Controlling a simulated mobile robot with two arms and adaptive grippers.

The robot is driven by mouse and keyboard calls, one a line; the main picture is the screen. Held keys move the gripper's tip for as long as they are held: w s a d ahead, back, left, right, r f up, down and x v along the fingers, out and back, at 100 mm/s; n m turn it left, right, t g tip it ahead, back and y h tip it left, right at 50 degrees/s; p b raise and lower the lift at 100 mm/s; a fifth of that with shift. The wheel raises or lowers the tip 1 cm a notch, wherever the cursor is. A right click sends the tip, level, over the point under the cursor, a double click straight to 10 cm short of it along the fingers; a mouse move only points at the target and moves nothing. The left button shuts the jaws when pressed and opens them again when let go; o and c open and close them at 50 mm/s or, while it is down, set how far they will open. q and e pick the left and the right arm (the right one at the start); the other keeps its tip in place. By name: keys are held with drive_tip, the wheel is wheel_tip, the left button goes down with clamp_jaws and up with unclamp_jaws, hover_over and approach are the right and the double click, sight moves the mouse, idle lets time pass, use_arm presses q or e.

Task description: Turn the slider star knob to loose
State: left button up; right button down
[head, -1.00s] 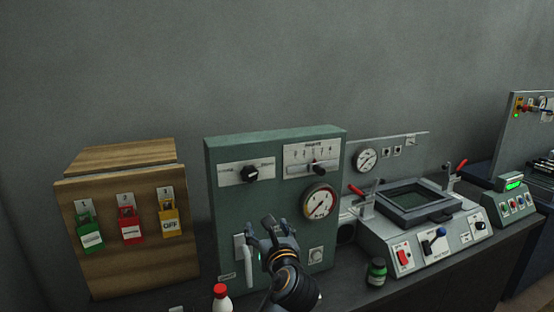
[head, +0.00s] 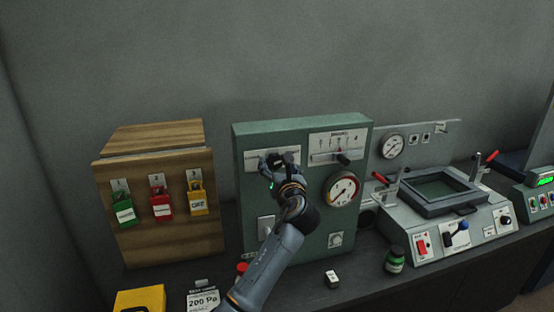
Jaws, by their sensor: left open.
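A green panel box (head: 257,208) stands on the bench. Its upper left has a pale label plate (head: 291,151) with a dark knob (head: 277,158). My left gripper (head: 279,163) is open in front of that knob and hides most of it. Whether the fingers touch the knob cannot be told. The lettering on the plates is too small to read. My right gripper does not show.
A round gauge (head: 342,189) sits below the slider. A wooden box (head: 150,236) with several coloured padlocks stands on the left.

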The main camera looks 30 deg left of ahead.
use_arm(q)
drive_tip(key=shift+w+a, duration=0.45)
drive_tip(key=shift+a, duration=0.05)
drive_tip(key=c, duration=1.2)
drive_tip(key=shift+o, duration=0.2)
